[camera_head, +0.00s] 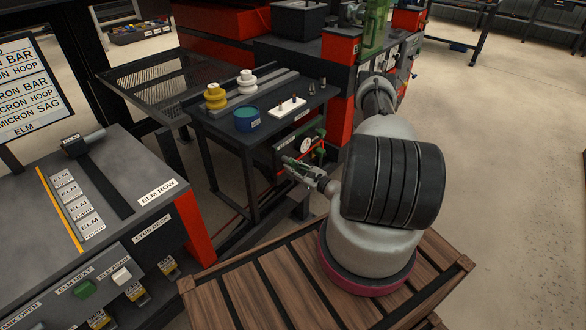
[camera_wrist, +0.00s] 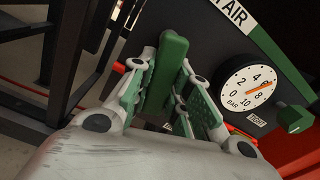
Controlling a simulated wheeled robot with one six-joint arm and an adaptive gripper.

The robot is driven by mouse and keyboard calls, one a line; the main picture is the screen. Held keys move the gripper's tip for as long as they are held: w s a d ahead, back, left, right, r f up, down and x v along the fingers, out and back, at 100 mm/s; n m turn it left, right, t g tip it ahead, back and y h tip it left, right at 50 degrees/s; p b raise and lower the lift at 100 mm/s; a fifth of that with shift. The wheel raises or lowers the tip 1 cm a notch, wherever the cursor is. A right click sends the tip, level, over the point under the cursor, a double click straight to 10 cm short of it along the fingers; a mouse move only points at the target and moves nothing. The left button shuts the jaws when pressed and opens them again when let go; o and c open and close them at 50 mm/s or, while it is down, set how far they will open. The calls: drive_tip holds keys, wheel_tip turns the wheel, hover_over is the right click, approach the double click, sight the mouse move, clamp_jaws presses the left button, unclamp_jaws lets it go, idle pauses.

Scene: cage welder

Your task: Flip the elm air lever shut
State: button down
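The elm air panel (camera_wrist: 240,75) shows in the wrist view, with a sign ending in "AIR" at its top. A green lever (camera_wrist: 167,70) stands near upright at its left, and its lower end is partly hidden. My gripper (camera_wrist: 165,85) has its green-padded fingers on both sides of this lever, close to it. Whether both pads press on it I cannot tell. In the head view my gripper (camera_head: 289,165) is at the panel's front, below the small table. The dial gauge (camera_wrist: 248,87) has an orange needle past 6, toward 8.
A second green handle (camera_wrist: 293,118) sits right of the gauge, by a small white label. A labelled bench (camera_head: 120,180) stands at left.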

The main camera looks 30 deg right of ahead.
drive_tip(key=shift+s+a+f+m, duration=0.1)
drive_tip(key=shift+a+m, duration=0.15)
drive_tip(key=shift+m, duration=0.6)
drive_tip(key=shift+s+a+m, duration=0.1)
drive_tip(key=shift+a+m, duration=0.15)
drive_tip(key=shift+m, duration=0.6)
drive_tip(key=c, duration=1.3)
unclamp_jaws()
drive_tip(key=v, duration=1.2)
